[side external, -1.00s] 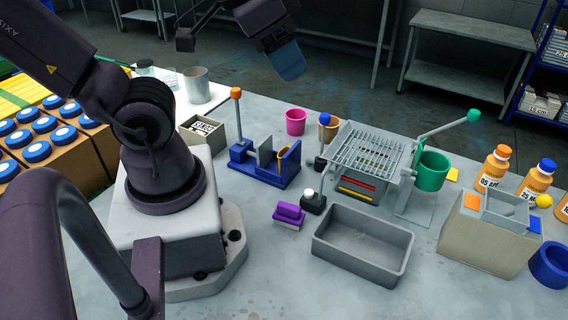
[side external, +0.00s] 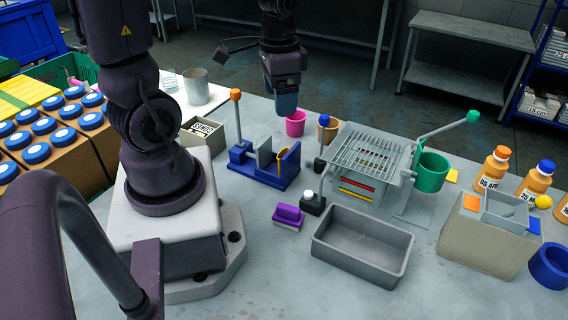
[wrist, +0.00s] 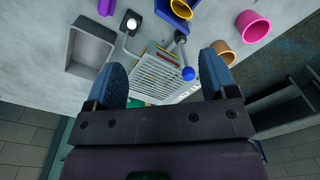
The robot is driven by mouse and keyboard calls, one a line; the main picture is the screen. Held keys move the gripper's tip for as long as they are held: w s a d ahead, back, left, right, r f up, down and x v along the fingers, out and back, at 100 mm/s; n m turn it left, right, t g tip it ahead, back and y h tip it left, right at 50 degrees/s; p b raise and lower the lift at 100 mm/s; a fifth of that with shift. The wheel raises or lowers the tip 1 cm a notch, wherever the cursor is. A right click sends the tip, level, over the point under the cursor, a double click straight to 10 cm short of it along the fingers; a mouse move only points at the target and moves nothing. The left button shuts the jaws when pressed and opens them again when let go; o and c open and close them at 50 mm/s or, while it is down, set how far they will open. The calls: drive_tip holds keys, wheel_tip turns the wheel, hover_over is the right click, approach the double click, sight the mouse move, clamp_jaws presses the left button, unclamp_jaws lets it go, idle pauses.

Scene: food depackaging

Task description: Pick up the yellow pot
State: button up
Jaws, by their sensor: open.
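My gripper (side external: 285,108) hangs pointing down near the pink pot in the side view. In the wrist view my gripper (wrist: 163,78) has its two fingers wide apart, with nothing between them.
The wire rack (side external: 366,150) and a blue-knobbed lever (side external: 322,140) stand near the yellow-orange pot. A blue fixture (side external: 268,168) stands to its left. A green pot (side external: 430,172) hangs right of the rack. A grey tray (side external: 362,246) lies in front.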

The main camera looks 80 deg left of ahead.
sight(282, 152)
drive_tip(key=a+f+m, duration=0.1)
drive_tip(key=f+m, duration=0.2)
drive_tip(key=f, duration=0.3)
drive_tip(key=w+a+f+m, duration=0.1)
drive_tip(key=a+f+m, duration=0.1)
drive_tip(key=f, duration=0.4)
drive_tip(key=a+f+m, duration=0.1)
drive_tip(key=f+m, duration=0.3)
drive_tip(key=f, duration=0.3)
drive_tip(key=shift+w+a, duration=0.3)
drive_tip(key=shift+a, duration=0.05)
drive_tip(key=c, duration=1.1)
drive_tip(key=shift+c, duration=0.2)
